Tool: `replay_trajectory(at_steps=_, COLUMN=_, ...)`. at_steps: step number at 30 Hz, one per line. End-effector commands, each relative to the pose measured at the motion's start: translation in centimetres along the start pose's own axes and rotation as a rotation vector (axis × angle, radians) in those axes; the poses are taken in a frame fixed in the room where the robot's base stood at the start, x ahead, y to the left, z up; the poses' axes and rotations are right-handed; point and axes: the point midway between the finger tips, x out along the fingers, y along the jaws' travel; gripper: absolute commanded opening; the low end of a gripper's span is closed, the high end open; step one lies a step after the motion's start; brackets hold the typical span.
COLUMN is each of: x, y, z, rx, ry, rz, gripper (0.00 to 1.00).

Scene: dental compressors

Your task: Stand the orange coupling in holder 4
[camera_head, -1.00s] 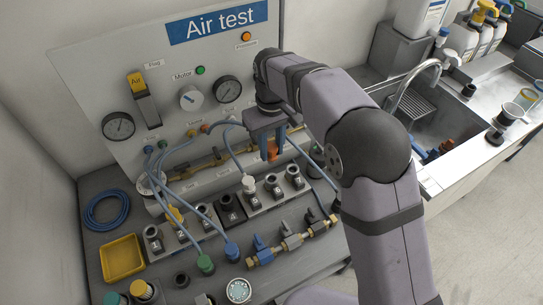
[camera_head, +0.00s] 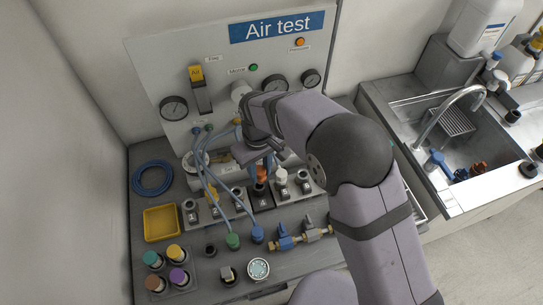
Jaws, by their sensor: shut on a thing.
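The orange coupling (camera_head: 262,174) is upright between the fingers of my gripper (camera_head: 260,168), which is shut on it. Its upper part is partly hidden by the gripper. Holder 4 (camera_head: 262,201), on a dark block marked 4, is directly below the coupling in this view. The coupling's lower end meets or overlaps the holder's mouth. I cannot tell whether it is inside or just above.
A white-topped fitting (camera_head: 281,177) stands in the holder just right of holder 4. Holders 1 to 3 are on the left, with blue hoses (camera_head: 215,185) crossing nearby. A blue-handled valve (camera_head: 284,237) lies in front. A yellow tray (camera_head: 161,223) is at left.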

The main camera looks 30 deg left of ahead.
Motion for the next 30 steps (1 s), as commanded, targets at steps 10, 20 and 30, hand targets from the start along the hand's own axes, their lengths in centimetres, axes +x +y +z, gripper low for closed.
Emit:
replay_trajectory(at_steps=10, x=0.2, y=0.4, z=-2.0, rx=-0.022, ry=0.001, rz=0.000, gripper=0.04)
replay_trajectory(at_steps=20, x=0.9, y=0.4, z=-2.0, rx=-0.025, ry=0.001, rz=0.000, gripper=0.04)
replay_trajectory(at_steps=30, x=3.5, y=0.4, z=-2.0, rx=-0.024, ry=0.000, rz=0.000, gripper=0.04)
